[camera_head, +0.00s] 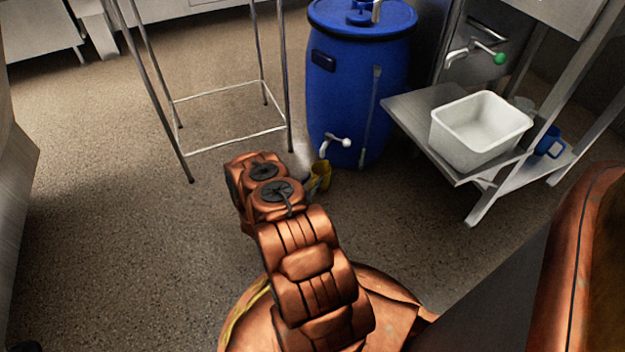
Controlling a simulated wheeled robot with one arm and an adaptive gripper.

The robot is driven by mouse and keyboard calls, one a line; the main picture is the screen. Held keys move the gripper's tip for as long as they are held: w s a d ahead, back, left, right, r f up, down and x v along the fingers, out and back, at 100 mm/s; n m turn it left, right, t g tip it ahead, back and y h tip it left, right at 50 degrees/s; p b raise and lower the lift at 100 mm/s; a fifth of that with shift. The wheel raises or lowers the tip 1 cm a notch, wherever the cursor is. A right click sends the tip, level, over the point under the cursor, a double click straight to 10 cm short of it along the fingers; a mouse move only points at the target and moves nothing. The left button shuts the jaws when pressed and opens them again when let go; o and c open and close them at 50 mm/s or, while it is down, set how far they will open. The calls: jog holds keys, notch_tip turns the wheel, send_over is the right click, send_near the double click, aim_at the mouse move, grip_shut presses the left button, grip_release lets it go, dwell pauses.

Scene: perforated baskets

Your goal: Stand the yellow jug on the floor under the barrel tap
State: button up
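The blue barrel (340,92) stands on the floor at the upper middle. Its metal tap (334,144) with a white knob sticks out low on the front. The yellow jug (321,176) is just below the tap, partly hidden by my arm. It looks upright, but I cannot tell whether it rests on the floor. My gripper (308,184) is at the jug's left side, small and mostly hidden behind my copper arm. I cannot see whether its fingers hold the jug or stand apart from it.
A low metal shelf (415,108) to the right carries a white tub (450,142), with a green-knobbed tap (499,58) above. A thin metal frame (230,142) stands left of the barrel. The floor (120,220) at left is clear.

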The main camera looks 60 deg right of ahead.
jog(key=shift+s+f, duration=0.1)
jog(key=shift+f, duration=0.3)
